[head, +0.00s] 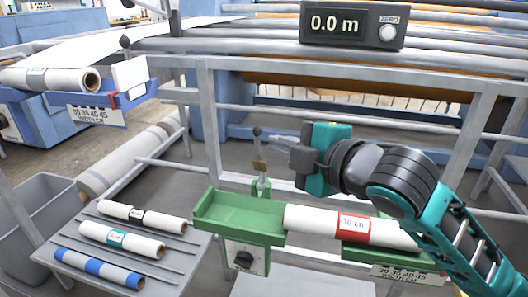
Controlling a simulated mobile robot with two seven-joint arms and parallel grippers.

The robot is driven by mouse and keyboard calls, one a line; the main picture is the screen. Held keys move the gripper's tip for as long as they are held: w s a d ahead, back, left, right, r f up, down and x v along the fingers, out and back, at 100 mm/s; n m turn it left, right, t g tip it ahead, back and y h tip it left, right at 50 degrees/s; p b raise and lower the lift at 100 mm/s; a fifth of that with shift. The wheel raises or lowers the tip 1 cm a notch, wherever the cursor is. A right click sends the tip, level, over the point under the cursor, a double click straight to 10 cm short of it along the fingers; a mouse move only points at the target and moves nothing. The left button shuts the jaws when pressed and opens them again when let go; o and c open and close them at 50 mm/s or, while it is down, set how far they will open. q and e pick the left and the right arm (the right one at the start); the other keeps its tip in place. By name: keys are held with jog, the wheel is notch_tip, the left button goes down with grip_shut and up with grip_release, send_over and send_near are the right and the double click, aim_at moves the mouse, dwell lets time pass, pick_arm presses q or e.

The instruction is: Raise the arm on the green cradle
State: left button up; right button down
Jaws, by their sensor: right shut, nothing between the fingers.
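The green cradle (240,212) stands in the middle of the head view and holds a white roll (308,219) with a red "30 cm" label. My right gripper (276,141) comes in from the right above the roll. Its fingers are shut and empty, pointing left close to the arm's upper part; I cannot tell whether they touch it. My forearm hides part of the roll's right end and the cradle there. My left gripper is not in view.
A blue cradle (128,99) with another roll (42,80) is at upper left. Several wrapped rolls lie on a grey rack (70,258) at lower left, beside a grey bin (33,215). A metal frame (208,120) stands behind the green cradle. A "0.0 m" display (352,25) sits above.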

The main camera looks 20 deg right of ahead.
pick_arm(q)
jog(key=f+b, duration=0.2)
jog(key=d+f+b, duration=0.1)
jog(key=b, duration=0.1)
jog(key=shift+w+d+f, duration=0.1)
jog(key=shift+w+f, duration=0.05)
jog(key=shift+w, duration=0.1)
pick_arm(e)
jog(key=w+f, duration=0.2)
jog(key=w, duration=0.6)
jog(key=shift+w+a+f, duration=0.15)
jog(key=shift+w, duration=0.25)
